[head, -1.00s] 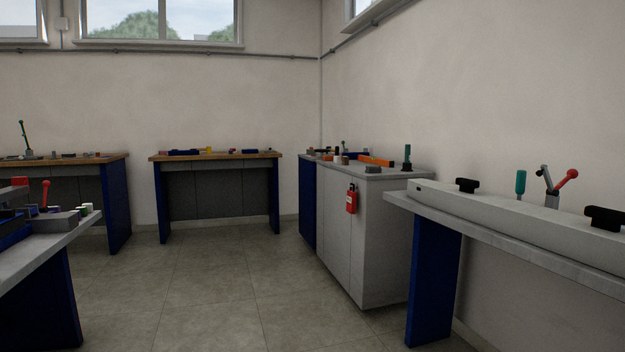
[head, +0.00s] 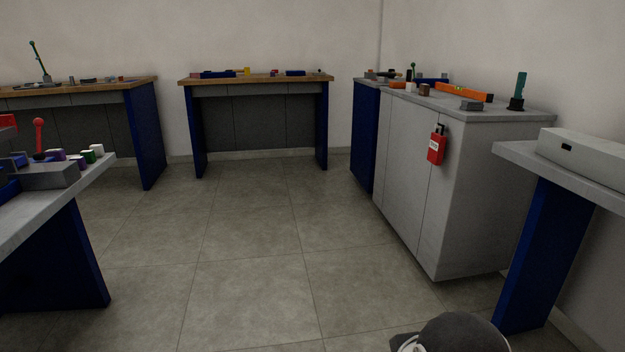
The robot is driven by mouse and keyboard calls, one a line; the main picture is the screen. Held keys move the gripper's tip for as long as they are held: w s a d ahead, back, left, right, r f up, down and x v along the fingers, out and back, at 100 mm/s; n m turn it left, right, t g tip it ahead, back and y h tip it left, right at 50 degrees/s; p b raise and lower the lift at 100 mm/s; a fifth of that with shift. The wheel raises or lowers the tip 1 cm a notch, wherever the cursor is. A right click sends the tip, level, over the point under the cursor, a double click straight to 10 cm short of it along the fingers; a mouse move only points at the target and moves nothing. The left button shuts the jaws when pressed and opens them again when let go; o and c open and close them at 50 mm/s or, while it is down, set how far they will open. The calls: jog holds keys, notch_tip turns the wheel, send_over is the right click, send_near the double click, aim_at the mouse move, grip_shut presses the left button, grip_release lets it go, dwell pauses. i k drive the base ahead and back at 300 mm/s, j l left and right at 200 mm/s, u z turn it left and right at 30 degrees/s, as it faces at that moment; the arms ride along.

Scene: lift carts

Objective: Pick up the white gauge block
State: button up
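A small white block (head: 98,150), which looks like the white gauge block, stands at the near-left bench's right end in the head view. It is beside a green-faced block (head: 88,157) and purple-and-white blocks (head: 76,161). They are small, so fine detail is hard to tell. My gripper is not in view. Only a dark rounded part, probably of my own arm, shows at the bottom right, well apart from the blocks.
The near-left bench (head: 40,213) also holds a grey block (head: 48,177) and a red-knobbed lever (head: 39,138). A grey cabinet (head: 415,165) with a red padlock (head: 436,148) stands right. Another bench (head: 560,168) is at far right. The tiled floor (head: 250,240) between them is clear.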

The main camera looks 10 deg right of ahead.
aim_at(411, 87)
jog(key=i, duration=1.1)
jog(key=i+z, duration=0.1)
jog(key=i, duration=1.05)
jog(key=j, duration=0.1)
